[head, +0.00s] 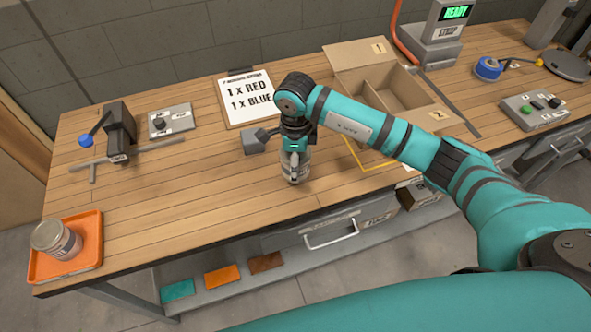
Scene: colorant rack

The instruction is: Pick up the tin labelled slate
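A grey metal tin (302,174) stands upright on the workbench near its front edge, directly under my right gripper (294,161). A gripper finger overlaps the tin's near side and the hand covers its top. I cannot tell whether the fingers press on it, and no label on it is readable. A second metal tin (58,240) with a pale label stands in an orange tray (91,229) at the bench's left end; its label text is too small to read. My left gripper is not in view.
Behind the arm are a sign reading 1 x RED, 1 x BLUE (249,97) and an open divided cardboard box (372,54). A clamp-like tool (118,133) stands at the left back. A scale reading READY (440,35) is at the back right. The bench's left middle is clear.

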